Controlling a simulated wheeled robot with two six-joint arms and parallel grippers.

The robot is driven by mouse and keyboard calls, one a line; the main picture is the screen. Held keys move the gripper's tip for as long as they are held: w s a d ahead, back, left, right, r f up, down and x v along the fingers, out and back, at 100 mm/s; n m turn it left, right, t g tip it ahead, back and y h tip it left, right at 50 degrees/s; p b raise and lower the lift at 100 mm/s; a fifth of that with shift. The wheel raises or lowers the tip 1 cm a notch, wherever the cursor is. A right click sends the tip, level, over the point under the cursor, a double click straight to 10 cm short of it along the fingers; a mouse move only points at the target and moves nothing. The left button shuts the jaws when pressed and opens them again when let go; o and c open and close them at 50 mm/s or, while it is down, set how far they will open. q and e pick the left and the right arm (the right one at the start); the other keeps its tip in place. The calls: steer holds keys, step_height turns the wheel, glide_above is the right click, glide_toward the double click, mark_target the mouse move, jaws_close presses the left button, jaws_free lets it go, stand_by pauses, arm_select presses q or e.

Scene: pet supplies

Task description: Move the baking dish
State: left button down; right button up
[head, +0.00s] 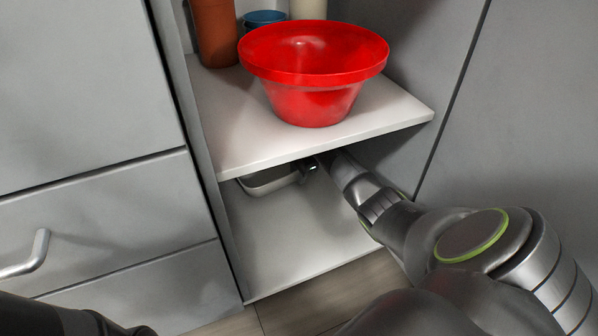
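A pale grey dish (268,183), which looks like the baking dish, is in the lower compartment of the open cabinet, under the middle shelf. Only its near part shows; the shelf hides the rest. My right arm reaches into this compartment from the right. My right gripper (309,168) is at the dish's right end, close to its rim. The shelf edge and the dim light hide the fingertips, so I cannot tell whether they hold the dish. Only a dark part of my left arm shows at the bottom left; its gripper is out of view.
A large red bowl (312,100) stands on the middle shelf (220,140) above my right gripper. Behind it are a brown container (214,35) and a blue one (264,17). The lower compartment's floor (290,245) is bare in front. A drawer handle (30,257) sticks out at left.

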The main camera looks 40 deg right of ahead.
jaws_close()
stand_by(1.5)
